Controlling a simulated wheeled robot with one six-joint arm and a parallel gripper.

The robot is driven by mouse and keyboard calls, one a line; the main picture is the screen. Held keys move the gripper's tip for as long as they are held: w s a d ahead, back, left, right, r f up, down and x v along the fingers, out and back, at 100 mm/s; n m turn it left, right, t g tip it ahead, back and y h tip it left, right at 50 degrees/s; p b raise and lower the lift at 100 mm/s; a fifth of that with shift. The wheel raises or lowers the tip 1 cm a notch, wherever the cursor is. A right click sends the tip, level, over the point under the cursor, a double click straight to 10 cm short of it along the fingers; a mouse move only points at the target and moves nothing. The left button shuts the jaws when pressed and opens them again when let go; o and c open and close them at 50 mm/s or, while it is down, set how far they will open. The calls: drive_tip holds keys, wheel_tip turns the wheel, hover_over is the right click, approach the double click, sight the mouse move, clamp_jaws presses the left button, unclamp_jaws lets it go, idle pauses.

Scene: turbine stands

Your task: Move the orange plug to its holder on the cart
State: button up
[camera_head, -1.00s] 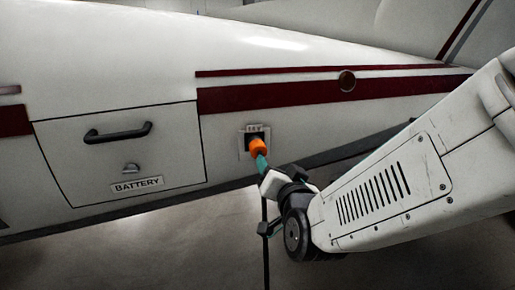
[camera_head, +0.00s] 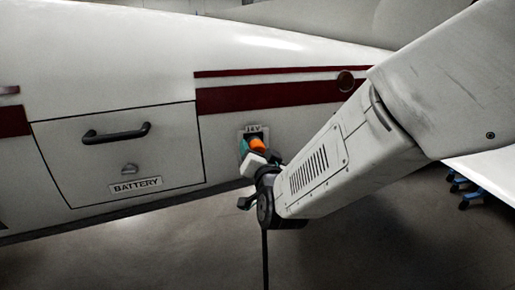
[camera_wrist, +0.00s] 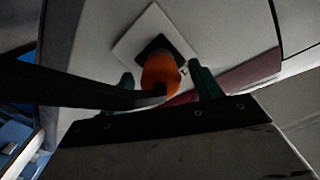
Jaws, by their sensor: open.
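The orange plug (camera_head: 257,146) sits in the 14V socket (camera_head: 252,131) on the side of the white aircraft. In the wrist view the plug (camera_wrist: 161,72) stands against the dark socket on its pale square plate (camera_wrist: 133,44), with a black cable leading off to the left. My gripper (camera_head: 250,150) is at the plug. In the wrist view its two green fingers (camera_wrist: 165,82) are apart, one on each side of the plug, with gaps visible between them and it. The cart and the holder are not in view.
The aircraft's battery door (camera_head: 75,150) with a black handle (camera_head: 117,133) is left of the socket. The black cable (camera_head: 265,255) hangs down below my gripper. Blue-wheeled equipment (camera_head: 468,190) stands at the right. The floor below is clear.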

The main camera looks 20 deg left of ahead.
drive_tip(key=shift+w+a, duration=0.1)
drive_tip(key=shift+w, duration=0.05)
idle(0.4)
clamp_jaws()
drive_tip(key=shift+s+d, duration=0.25)
drive_tip(key=shift+s, duration=0.15)
drive_tip(key=shift+s+d, duration=0.1)
drive_tip(key=shift+s, duration=0.1)
drive_tip(key=shift+v, duration=1.5)
drive_tip(key=shift+w, duration=0.1)
